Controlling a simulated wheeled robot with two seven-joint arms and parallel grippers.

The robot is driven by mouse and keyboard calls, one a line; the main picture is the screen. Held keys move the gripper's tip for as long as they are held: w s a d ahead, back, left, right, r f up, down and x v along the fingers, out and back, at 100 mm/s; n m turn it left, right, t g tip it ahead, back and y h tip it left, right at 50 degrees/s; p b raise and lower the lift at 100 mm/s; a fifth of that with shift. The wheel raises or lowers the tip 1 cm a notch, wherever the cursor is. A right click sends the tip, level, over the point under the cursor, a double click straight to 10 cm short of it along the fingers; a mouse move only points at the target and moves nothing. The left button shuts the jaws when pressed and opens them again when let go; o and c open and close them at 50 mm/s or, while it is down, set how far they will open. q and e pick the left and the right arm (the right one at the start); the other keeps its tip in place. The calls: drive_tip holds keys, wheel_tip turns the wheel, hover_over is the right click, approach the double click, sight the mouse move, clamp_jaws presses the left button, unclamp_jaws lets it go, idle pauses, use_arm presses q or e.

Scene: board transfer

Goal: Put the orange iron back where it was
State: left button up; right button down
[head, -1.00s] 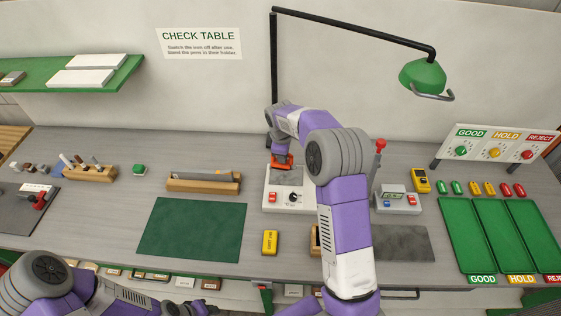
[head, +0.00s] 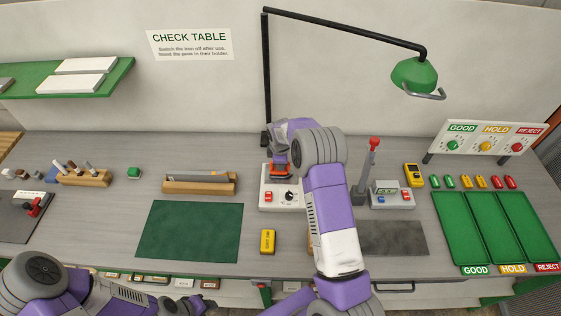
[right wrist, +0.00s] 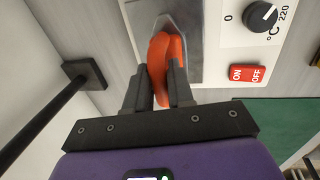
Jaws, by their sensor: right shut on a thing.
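The orange iron (head: 280,173) is at the back part of the white heating station (head: 269,207), over its grey metal plate. My right gripper (right wrist: 160,80) is shut on the orange handle (right wrist: 165,58), with one dark finger on each side. The handle and part of the pale iron body show in the right wrist view. I cannot tell whether the iron rests fully on the plate. The station has a black dial (right wrist: 262,15) and a red ON/OFF switch (right wrist: 248,75). My left arm is low at the left of the head view; its gripper (head: 158,310) barely shows at the bottom edge.
A black lamp post (head: 266,80) stands just behind the station. A test stand with a red-knobbed lever (head: 368,165) is to the right. A wooden holder (head: 200,188) and a green mat (head: 190,231) lie left. A yellow box (head: 267,241) lies in front.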

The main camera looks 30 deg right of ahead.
sight(280, 176)
drive_tip(key=shift+f, duration=0.15)
drive_tip(key=c, duration=1)
unclamp_jaws()
drive_tip(key=r, duration=0.4)
drive_tip(key=s+r, duration=0.1)
drive_tip(key=r, duration=0.3)
drive_tip(key=s+a+r+b, duration=0.1)
drive_tip(key=r, duration=0.3)
drive_tip(key=shift+a, duration=0.1)
